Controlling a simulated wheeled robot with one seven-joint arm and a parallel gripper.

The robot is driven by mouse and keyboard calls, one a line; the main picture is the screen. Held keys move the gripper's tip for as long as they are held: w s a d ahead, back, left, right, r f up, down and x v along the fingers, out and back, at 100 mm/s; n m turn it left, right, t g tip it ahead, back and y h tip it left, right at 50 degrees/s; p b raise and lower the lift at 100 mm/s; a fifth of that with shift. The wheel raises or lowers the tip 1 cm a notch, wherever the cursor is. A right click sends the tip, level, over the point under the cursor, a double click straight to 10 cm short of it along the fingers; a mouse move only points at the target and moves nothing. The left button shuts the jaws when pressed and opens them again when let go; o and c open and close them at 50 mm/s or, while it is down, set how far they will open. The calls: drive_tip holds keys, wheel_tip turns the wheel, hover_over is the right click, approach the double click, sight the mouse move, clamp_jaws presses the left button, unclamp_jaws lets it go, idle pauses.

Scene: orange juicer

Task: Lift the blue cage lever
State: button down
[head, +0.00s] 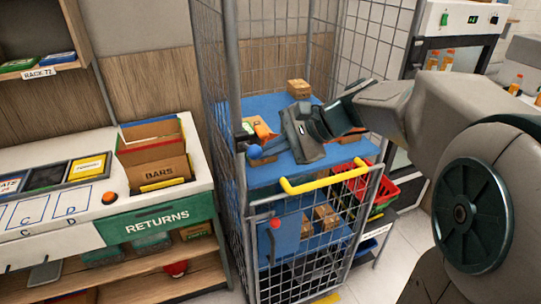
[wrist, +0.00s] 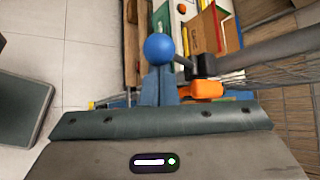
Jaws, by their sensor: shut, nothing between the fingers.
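The blue cage lever has a round blue knob (head: 254,151) at the left front post of the wire roll cage (head: 237,190). In the wrist view the knob (wrist: 158,47) sits on a short dark rod that runs to a black bracket (wrist: 204,66) on the post. My gripper (head: 264,149) reaches in from the right, at the knob's height. Its blue-grey fingers (wrist: 158,70) are shut and empty, with their tips just beside the knob. I cannot tell whether they touch it.
An orange piece (wrist: 206,90) lies close to the fingers. A yellow handle bar (head: 325,178) tops the cage's front gate. Cartons (head: 299,88) stand on the blue shelf. The returns counter (head: 100,232) stands left, and a red basket (head: 372,190) right.

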drive_tip(key=shift+w+a+r, duration=0.1)
drive_tip(key=shift+w+r, duration=0.2)
drive_tip(key=shift+r, duration=0.25)
drive_tip(key=shift+w+a+r, duration=0.1)
drive_tip(key=shift+w+r, duration=0.15)
drive_tip(key=shift+r, duration=0.25)
drive_tip(key=shift+p, duration=0.3)
wheel_tip(320, 180, down, 3)
drive_tip(key=d+b, duration=0.3)
drive_tip(key=w+d+r, duration=0.4)
drive_tip(key=r, duration=0.2)
drive_tip(key=shift+d+r+b, duration=0.35)
drive_tip(key=shift+d, duration=0.05)
